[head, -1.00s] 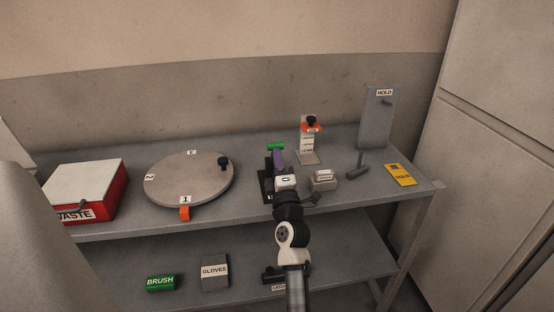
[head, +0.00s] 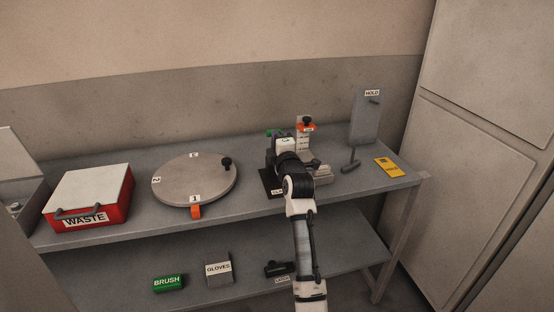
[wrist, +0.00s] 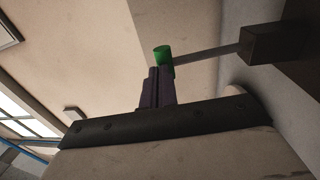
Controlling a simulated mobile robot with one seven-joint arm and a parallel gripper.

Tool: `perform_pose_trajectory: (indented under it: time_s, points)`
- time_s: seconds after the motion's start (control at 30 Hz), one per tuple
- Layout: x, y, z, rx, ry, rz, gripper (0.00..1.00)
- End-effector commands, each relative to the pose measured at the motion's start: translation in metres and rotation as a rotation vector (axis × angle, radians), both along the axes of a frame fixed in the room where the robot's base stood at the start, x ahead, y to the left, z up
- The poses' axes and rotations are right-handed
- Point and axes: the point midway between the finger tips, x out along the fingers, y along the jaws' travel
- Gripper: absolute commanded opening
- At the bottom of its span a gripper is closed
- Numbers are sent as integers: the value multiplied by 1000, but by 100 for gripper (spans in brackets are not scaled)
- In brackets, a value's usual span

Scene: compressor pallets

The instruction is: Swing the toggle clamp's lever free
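The toggle clamp's dark base (head: 271,184) stands on the bench, mostly hidden behind my arm in the head view. The lever's green grip (head: 269,134) peeks out left of my gripper. In the wrist view the green grip (wrist: 163,53) sits at the end of a thin grey lever (wrist: 205,53), which runs right to a dark block (wrist: 275,43). My gripper's purple fingers (wrist: 158,84) are close together with nothing visible between them. Their tips are right at the green grip; I cannot tell whether they touch it. In the head view the fingers are hidden behind my wrist.
A round turntable (head: 195,181) with a black knob lies left of the clamp, and a red waste box (head: 112,204) further left. An orange-topped stand (head: 305,127), an upright HOLD board (head: 364,122) and a yellow card (head: 388,167) are on the right.

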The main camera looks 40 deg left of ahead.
Motion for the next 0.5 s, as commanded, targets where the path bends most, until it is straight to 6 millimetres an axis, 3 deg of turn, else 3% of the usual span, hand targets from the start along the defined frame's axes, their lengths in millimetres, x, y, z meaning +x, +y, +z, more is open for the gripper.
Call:
perform_pose_trajectory:
  time_s: [0.5]
  points:
    - [14, 15, 9, -45, 39, -2, 0]
